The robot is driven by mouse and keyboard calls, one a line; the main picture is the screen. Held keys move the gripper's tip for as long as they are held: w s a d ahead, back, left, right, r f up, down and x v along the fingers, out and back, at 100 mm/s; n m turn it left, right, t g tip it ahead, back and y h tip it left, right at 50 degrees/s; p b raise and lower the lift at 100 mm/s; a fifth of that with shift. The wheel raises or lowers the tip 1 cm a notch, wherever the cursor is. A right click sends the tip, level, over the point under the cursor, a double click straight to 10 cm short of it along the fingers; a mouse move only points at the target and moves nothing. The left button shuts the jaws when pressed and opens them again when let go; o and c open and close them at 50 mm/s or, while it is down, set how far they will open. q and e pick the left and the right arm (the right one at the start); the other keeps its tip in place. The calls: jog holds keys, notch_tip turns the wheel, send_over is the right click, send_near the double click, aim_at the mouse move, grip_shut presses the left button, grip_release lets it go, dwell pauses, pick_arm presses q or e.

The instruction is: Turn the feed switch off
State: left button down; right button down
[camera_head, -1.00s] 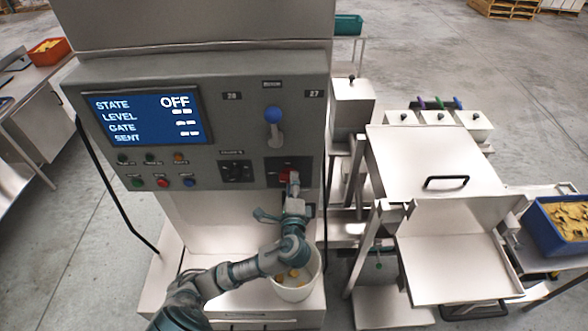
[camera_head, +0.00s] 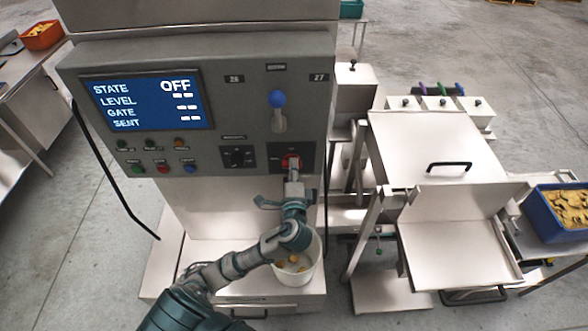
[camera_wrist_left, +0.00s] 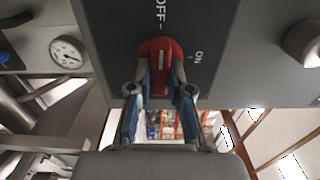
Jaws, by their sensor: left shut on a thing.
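The feed switch is a red rotary knob (camera_head: 290,161) on a dark plate low at the right of the grey control panel. In the left wrist view the red knob (camera_wrist_left: 161,62) fills the gap between the fingers of my left gripper (camera_wrist_left: 160,90). My left gripper (camera_head: 294,176) is shut on the knob. In the wrist view, the knob's pale line runs straight up toward the OFF mark, and ON is at its right. The screen (camera_head: 147,102) reads STATE OFF. My right gripper is out of view.
A lever with a blue ball (camera_head: 278,99) stands above the switch, and a black selector (camera_head: 237,157) is left of it. A white bucket (camera_head: 298,264) with yellow pieces stands below my left wrist. A steel table (camera_head: 434,150) is at the right.

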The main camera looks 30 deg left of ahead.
pick_arm(q)
jog(key=shift+a+f+n, duration=0.1)
jog(key=shift+n, duration=0.3)
jog(key=c, duration=1.2)
grip_release()
jog(key=shift+o, duration=0.6)
jog(key=shift+s+a, duration=0.1)
jog(key=shift+a, duration=0.25)
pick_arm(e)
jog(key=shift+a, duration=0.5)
pick_arm(q)
jog(key=v, duration=0.7)
jog(key=shift+d, duration=0.25)
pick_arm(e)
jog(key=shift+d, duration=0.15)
pick_arm(q)
jog(key=shift+s+a+f, duration=0.15)
jog(key=shift+a+f, duration=0.05)
jog(key=shift+a, duration=0.05)
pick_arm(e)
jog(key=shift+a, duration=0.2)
